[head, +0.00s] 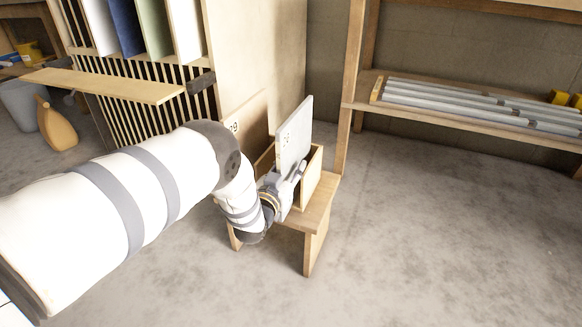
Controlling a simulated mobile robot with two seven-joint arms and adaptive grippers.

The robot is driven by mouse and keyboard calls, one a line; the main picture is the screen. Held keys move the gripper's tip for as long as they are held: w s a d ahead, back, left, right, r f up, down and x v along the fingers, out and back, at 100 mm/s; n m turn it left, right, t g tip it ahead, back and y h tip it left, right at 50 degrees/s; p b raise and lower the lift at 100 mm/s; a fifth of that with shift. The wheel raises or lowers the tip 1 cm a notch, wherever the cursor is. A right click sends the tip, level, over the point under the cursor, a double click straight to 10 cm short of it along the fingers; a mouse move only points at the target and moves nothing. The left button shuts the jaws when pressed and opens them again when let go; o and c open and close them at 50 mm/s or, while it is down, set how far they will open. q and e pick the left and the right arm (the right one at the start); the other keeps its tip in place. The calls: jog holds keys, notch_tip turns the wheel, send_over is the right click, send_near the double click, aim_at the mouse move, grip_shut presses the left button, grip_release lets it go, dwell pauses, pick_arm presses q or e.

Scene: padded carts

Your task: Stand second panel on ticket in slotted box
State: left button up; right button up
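My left gripper (297,176) is at the near edge of a pale grey panel (295,130) with small dark marks, and seems shut on it; the far finger is hidden. The panel stands nearly upright, at the slotted wooden box (314,174). I cannot tell whether its lower edge sits in a slot. A tan wooden panel (251,117) with a dark number stands upright at the box's left part. The box rests on a small wooden stool (318,209). No ticket can be made out. My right gripper is not in view.
A slatted rack (135,120) with several coloured panels, including a blue one (126,27), stands left behind the box. A wooden shelf (360,100) with grey bars is at the right. An orange jug (56,125) is at far left. The floor at right is clear.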

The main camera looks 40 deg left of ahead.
pick_arm(q)
jog(key=shift+s+f, duration=0.15)
jog(key=v, duration=1.1)
jog(key=shift+s, duration=0.4)
jog(key=shift+d, duration=0.15)
